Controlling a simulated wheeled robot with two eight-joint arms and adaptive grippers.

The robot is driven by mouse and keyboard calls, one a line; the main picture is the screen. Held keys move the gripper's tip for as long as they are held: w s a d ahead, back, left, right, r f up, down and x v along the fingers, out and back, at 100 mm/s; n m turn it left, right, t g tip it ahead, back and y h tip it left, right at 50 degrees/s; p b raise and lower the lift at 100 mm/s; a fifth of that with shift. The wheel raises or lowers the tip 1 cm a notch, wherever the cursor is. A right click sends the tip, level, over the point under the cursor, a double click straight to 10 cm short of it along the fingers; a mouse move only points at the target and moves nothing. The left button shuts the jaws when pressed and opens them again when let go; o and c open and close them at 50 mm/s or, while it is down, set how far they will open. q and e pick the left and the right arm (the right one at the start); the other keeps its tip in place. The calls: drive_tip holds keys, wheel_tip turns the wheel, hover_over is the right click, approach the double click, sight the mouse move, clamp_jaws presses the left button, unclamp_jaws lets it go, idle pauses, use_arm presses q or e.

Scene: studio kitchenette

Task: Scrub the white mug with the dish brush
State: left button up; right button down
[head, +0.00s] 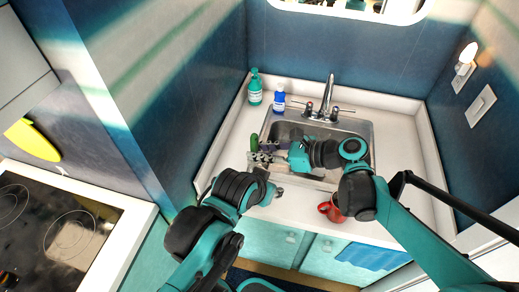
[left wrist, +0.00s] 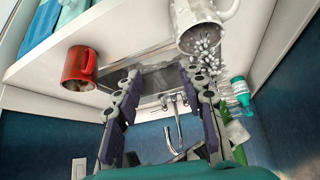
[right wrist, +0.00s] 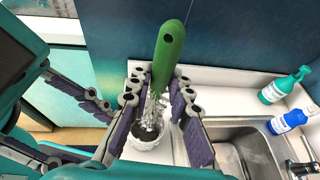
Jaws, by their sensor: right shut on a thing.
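The dish brush has a green handle (right wrist: 168,55) and pale bristles. My right gripper (right wrist: 158,88) is shut on the brush, and the handle sticks up between its fingers. The bristle end is at the mouth of the white mug (right wrist: 141,146), which stands on the white counter left of the sink. Whether the bristles touch its inside cannot be told. In the left wrist view the white mug (left wrist: 199,30) shows upside down beside the brush. My left gripper (left wrist: 160,78) is open and empty, low near the counter's front edge. In the head view the arms largely hide the mug.
A red mug (head: 335,212) sits near the counter's front edge, right of my left gripper. The steel sink (head: 355,135) and tap lie behind. A teal bottle (head: 255,92) and a blue bottle (head: 279,100) stand at the back left. The right counter strip is clear.

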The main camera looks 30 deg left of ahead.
sight(260, 164)
drive_tip(key=shift+f+b, duration=2.05)
drive_tip(key=shift+f, duration=0.9)
drive_tip(key=shift+f+b, duration=0.5)
drive_tip(key=shift+f, duration=0.65)
drive_tip(key=shift+f, duration=0.55)
